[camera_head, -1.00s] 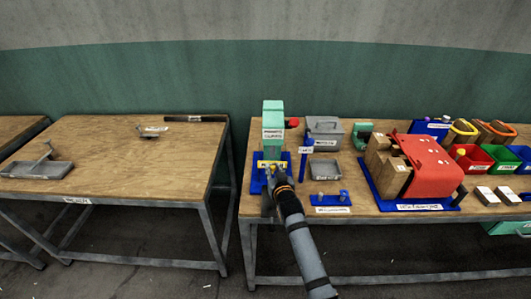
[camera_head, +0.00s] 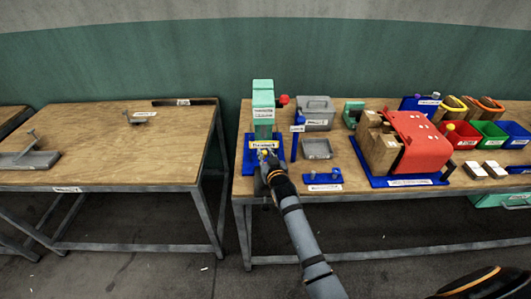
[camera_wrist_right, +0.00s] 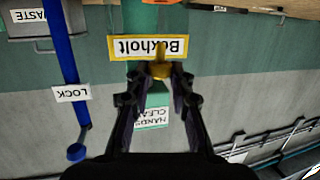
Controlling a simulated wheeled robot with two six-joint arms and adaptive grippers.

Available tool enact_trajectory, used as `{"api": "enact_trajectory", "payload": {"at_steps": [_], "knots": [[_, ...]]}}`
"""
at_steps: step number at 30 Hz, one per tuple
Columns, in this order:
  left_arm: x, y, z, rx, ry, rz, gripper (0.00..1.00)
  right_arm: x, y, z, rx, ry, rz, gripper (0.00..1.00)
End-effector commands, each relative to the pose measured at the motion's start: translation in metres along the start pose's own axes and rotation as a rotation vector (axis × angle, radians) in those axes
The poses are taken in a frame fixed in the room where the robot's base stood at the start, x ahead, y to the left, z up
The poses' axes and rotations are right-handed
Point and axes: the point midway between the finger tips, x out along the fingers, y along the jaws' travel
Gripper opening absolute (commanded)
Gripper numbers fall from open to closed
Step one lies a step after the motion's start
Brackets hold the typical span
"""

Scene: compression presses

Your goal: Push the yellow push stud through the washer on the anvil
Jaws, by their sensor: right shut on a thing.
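My right gripper (camera_head: 266,155) is just in front of the press, below the plate. In the right wrist view, which is upside down, its two fingers are closed around the yellow push stud (camera_wrist_right: 160,68). The stud overlaps the edge of the Buxholt plate in the picture. The anvil and the washer cannot be made out behind my gripper. My left gripper is out of view.
A blue post labelled LOCK (camera_head: 296,140) stands right of the press, also in the right wrist view (camera_wrist_right: 65,70). A grey waste box (camera_head: 316,112), a grey tray (camera_head: 317,149) and a small blue rack (camera_head: 323,182) are nearby. A red-topped fixture (camera_head: 415,142) stands farther right.

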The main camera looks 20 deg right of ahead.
Motion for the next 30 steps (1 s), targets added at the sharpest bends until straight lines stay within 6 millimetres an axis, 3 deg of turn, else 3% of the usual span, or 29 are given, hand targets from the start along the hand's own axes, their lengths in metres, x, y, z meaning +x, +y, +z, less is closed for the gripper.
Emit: {"api": "enact_trajectory", "payload": {"at_steps": [1, 7, 30], "knots": [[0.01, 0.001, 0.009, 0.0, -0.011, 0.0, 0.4, 0.002, 0.0, 0.011, -0.001, 0.0, 0.0, 0.11], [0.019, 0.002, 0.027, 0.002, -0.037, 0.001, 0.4, 0.005, 0.0, 0.023, 0.0, 0.001, 0.0, 0.11], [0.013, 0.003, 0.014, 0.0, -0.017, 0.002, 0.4, 0.004, 0.0, 0.022, -0.001, 0.0, -0.005, 0.11]]}}
